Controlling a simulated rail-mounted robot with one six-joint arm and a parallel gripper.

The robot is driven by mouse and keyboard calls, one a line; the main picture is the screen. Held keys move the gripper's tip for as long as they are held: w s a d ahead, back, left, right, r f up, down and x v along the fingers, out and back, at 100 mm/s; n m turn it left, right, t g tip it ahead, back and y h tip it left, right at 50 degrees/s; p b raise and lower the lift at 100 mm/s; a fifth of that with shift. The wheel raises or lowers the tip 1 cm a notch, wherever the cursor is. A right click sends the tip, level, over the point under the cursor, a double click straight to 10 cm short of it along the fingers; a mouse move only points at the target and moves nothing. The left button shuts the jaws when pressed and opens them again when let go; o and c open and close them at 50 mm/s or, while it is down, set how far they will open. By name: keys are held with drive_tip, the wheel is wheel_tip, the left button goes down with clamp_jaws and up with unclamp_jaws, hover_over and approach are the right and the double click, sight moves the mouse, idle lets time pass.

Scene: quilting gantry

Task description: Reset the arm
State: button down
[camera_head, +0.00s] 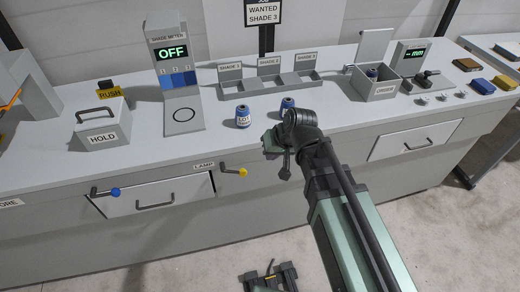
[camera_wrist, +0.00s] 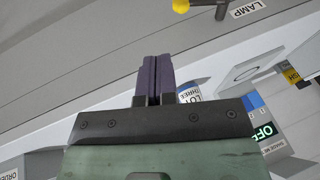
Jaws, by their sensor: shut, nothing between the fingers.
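My gripper (camera_wrist: 156,62) shows in the wrist view with its two dark fingers together and nothing between them. The fingers point toward the front of the counter, clear of any object that I can make out. In the head view my arm reaches from the lower right to the counter's front edge, and its fingertips are hard to make out there.
The counter (camera_head: 345,110) carries a blue lot container (camera_head: 243,117), with another (camera_head: 287,104) beside my arm. Behind are the shade meter (camera_head: 172,80), reading OFF, and shade bins (camera_head: 270,85). A yellow-knobbed lamp lever (camera_head: 236,171) and drawer (camera_head: 150,199) are on the front.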

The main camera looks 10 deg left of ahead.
drive_tip(key=shift+d+r, duration=0.25)
drive_tip(key=s+d+m+g+h, duration=0.1)
drive_tip(key=s+d+m+h, duration=0.1)
drive_tip(key=d, duration=1)
drive_tip(key=s+d+f+m+h, duration=0.1)
drive_tip(key=s+d, duration=0.3)
drive_tip(key=d, duration=0.8)
drive_tip(key=shift+f+m+g+h, duration=0.3)
drive_tip(key=shift+m+g+h, duration=0.1)
drive_tip(key=shift+m+h, duration=0.4)
drive_tip(key=shift+s, duration=0.1)
